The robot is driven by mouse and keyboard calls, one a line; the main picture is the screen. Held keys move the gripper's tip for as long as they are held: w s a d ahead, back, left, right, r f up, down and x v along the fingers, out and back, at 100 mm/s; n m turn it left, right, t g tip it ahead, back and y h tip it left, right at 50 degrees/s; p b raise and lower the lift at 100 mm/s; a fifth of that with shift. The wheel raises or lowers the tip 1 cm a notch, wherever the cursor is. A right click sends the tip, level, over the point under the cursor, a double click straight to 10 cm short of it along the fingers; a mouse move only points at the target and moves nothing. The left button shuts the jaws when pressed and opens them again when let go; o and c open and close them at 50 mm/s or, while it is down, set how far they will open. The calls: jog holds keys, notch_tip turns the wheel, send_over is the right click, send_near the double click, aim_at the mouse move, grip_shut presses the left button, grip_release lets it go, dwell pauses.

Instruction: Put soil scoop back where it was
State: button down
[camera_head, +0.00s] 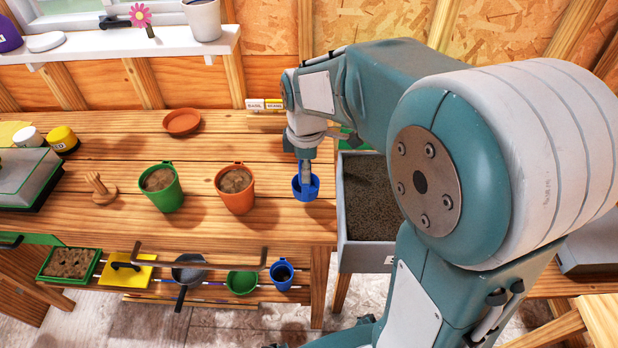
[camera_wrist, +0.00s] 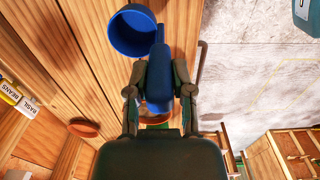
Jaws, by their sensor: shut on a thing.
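The blue soil scoop (camera_head: 306,188) is in my gripper (camera_head: 305,166), above the right end of the wooden workbench. In the wrist view, the gripper's two fingers (camera_wrist: 160,78) press on either side of the scoop's handle (camera_wrist: 158,92). The scoop's round bowl (camera_wrist: 132,33) is beyond the fingertips, and no soil shows in it. The grey soil bin (camera_head: 347,255), full of dark soil, stands just right of the scoop; my arm hides part of it.
An orange pot (camera_head: 236,200) and a green pot (camera_head: 162,198) of soil stand left of the scoop. A wooden peg stand (camera_head: 101,197) is farther left. A low front rack holds a dark pan (camera_head: 188,268), a green bowl (camera_head: 242,282) and a blue cup (camera_head: 282,280). A terracotta saucer (camera_head: 182,122) lies behind.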

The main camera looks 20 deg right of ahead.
jog(key=shift+w+d+f, duration=0.15)
jog(key=shift+d+f, duration=0.05)
jog(key=shift+f, duration=0.85)
jog(key=shift+w+d+f, duration=0.1)
jog(key=shift+d+f, duration=0.05)
jog(key=shift+f, duration=0.95)
jog(key=shift+c, duration=2.4)
grip_release()
